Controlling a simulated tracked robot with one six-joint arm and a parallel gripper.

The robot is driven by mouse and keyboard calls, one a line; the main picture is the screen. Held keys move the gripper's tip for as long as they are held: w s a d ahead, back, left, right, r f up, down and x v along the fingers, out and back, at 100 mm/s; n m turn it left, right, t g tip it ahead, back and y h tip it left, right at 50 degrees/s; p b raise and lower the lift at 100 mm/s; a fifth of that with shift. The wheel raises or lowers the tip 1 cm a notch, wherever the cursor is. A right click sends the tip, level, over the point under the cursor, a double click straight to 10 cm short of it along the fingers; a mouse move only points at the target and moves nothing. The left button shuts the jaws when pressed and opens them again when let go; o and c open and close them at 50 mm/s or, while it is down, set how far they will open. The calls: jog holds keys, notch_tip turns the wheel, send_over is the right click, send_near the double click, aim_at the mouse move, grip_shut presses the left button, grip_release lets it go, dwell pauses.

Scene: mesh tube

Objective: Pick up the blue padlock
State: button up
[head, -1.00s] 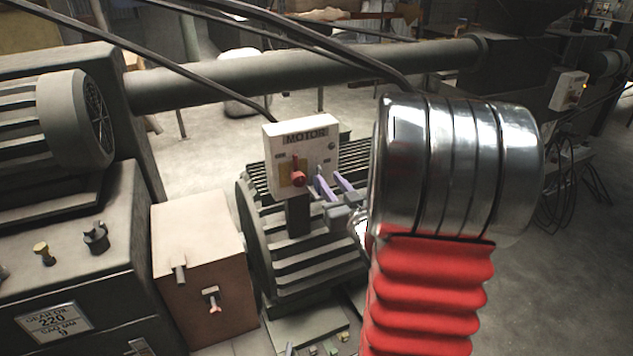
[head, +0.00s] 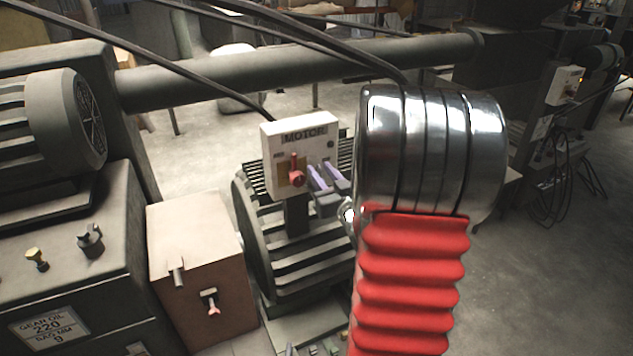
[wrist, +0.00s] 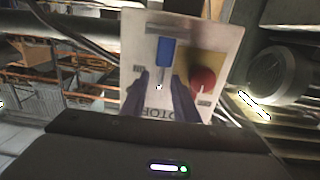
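The blue padlock (wrist: 166,53) shows in the wrist view on the pale face of the motor switch box (wrist: 135,52), which appears upside down there. In the head view the padlock cannot be made out; my fingers cover that part of the box (head: 297,130). My gripper (wrist: 161,76) is open, its two fingers spread, with the padlock just beyond the tips and roughly in line with the gap. In the head view my gripper (head: 318,168) is at the right side of the box face. I cannot tell whether it touches the box.
A red knob on a yellow plate (wrist: 203,80) sits right beside the right finger in the wrist view. A ribbed motor (head: 300,262) stands below the box. A brown box (head: 200,275) and a dark machine (head: 80,225) stand to the left.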

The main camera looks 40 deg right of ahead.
jog(key=shift+c, duration=0.4)
grip_shut()
